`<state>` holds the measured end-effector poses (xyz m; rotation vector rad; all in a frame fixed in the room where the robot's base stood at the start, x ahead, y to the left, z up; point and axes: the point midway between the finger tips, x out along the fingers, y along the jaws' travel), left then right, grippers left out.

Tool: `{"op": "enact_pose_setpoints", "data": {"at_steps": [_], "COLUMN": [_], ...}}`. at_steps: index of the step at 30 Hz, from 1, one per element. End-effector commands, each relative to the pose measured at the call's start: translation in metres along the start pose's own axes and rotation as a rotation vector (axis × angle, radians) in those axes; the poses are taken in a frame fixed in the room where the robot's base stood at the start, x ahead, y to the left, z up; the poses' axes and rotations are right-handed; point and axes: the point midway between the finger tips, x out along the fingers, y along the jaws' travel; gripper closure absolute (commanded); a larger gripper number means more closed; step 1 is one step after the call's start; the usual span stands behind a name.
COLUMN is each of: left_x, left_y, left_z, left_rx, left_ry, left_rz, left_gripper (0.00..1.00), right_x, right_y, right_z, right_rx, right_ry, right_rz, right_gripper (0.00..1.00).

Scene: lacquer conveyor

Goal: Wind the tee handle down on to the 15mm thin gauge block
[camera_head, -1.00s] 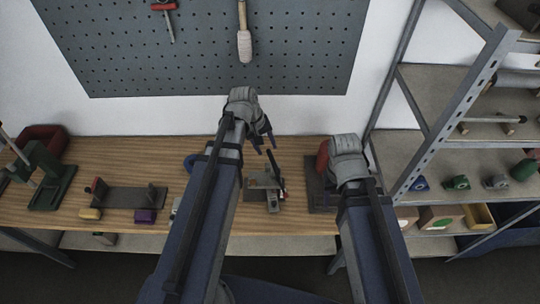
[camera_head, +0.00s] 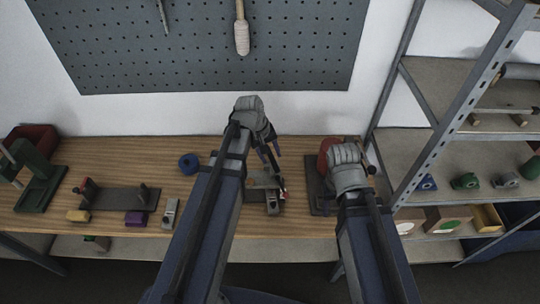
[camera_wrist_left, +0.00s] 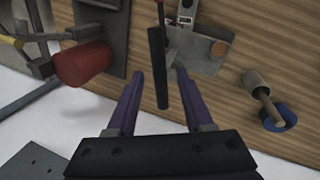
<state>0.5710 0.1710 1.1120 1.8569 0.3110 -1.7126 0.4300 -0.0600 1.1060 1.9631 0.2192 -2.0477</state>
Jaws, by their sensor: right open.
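My left gripper (camera_head: 274,158) is over the metal fixture (camera_head: 258,195) near the middle of the bench. In the left wrist view its two purple fingers (camera_wrist_left: 160,75) are apart, one on each side of a long dark bar (camera_wrist_left: 158,50), which looks like the tee handle. I cannot tell whether either finger touches it. The fixture's grey plate (camera_wrist_left: 205,58) lies behind the bar, with a small pale labelled block (camera_wrist_left: 187,12) on it; I cannot read which gauge block it is. My right gripper (camera_head: 372,165) is open at the right of the bench, its fingers partly hidden.
A blue roll (camera_head: 189,163) lies left of my left arm. Shelving is at the right.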

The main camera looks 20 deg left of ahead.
Motion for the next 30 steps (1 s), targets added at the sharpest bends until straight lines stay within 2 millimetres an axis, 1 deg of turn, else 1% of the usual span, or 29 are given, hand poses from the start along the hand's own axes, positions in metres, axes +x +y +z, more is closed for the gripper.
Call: {"op": "enact_pose_setpoints", "data": {"at_steps": [1, 12, 14, 25, 30], "left_x": [-0.0001, -0.0001, -0.0001, -0.0001, 0.0000], "left_y": [0.0000, -0.0001, -0.0001, -0.0001, 0.0001], "left_z": [0.0000, 0.0000, 0.0000, 0.0000, -0.0007], "left_rx": [0.000, 0.000, 0.000, 0.001, 0.027], "left_ry": [0.000, 0.000, 0.000, 0.000, -0.007], "left_rz": [0.000, 0.000, 0.000, 0.000, 0.000], "left_gripper": [0.53, 0.94, 1.00, 1.00, 1.00], "right_x": [-0.0001, -0.0001, 0.0000, 0.0000, 0.0000], "right_y": [0.0000, 0.0000, 0.0000, 0.0000, 0.0000], "right_z": [0.0000, 0.0000, 0.0000, 0.0000, 0.0000], "right_rx": [0.000, 0.000, 0.000, 0.000, 0.000], "right_ry": [0.000, 0.000, 0.000, 0.000, 0.000], "right_rz": [0.000, 0.000, 0.000, 0.000, 0.000], "right_gripper": [0.50, 0.50, 0.50, 0.50, 0.50]}}
